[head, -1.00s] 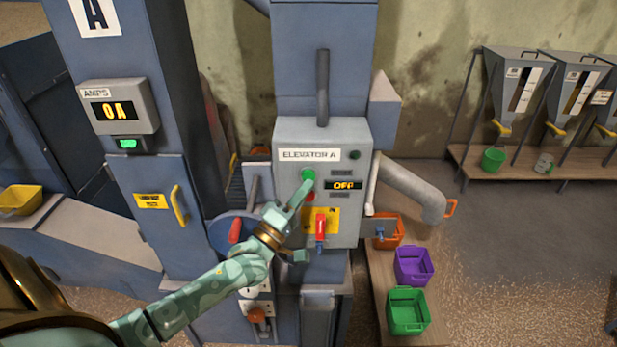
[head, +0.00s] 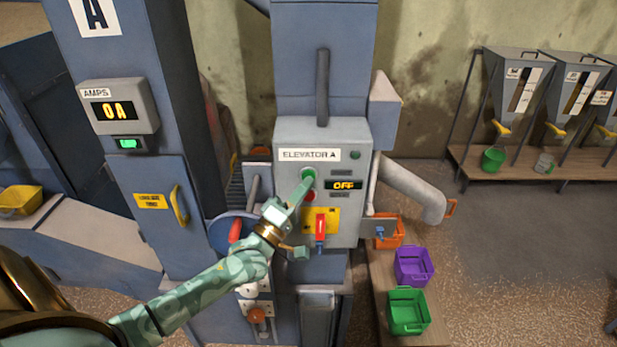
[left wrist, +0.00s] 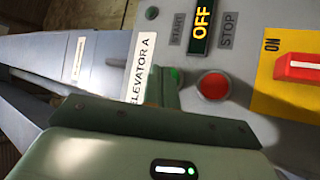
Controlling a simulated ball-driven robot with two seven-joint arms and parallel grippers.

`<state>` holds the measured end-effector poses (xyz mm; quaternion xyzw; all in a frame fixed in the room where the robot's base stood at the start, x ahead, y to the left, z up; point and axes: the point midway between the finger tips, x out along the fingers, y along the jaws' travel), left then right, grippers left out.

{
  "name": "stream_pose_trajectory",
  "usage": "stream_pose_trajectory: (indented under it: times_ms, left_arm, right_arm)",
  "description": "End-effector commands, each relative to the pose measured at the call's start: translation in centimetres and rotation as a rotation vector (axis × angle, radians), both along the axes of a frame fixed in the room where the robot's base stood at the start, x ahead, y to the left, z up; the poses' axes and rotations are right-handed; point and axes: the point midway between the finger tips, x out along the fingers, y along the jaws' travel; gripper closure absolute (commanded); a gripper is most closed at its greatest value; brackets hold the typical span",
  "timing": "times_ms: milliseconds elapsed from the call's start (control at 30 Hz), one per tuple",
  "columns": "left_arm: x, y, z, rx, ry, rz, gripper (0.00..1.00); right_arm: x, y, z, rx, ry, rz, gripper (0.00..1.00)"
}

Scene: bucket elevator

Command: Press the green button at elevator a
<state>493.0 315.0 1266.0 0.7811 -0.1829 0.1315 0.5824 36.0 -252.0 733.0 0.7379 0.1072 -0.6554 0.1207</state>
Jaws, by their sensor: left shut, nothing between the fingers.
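The elevator A control box (head: 345,215) stands in the middle of the head view, with its label (head: 310,155) and a display reading OFF (head: 344,185). The green button (head: 309,173) is left of the display. In the left wrist view the green button (left wrist: 177,75) is mostly hidden by my finger. My left gripper (head: 304,184) is shut and empty, its tips at the green button; I cannot tell whether they touch it. The red button (left wrist: 213,86) is just below the green one. My right gripper is not in view.
A red lever (head: 320,228) on a yellow plate is below the buttons. The amps display (head: 112,111) on the left column reads 0A. A purple bin (head: 413,267) and a green bin (head: 408,312) stand on a bench at right. Open floor lies farther right.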

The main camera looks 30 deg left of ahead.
Motion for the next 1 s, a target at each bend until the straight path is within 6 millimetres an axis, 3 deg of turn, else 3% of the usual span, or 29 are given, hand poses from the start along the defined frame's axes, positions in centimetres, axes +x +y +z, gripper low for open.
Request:
stream_pose_trajectory:
  times_ms: [1000]
  left_arm:
    - [0.85, 0.54, 0.02, 0.000, 0.000, 0.001, 1.00]
  right_arm:
    - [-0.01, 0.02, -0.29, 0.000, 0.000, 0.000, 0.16]
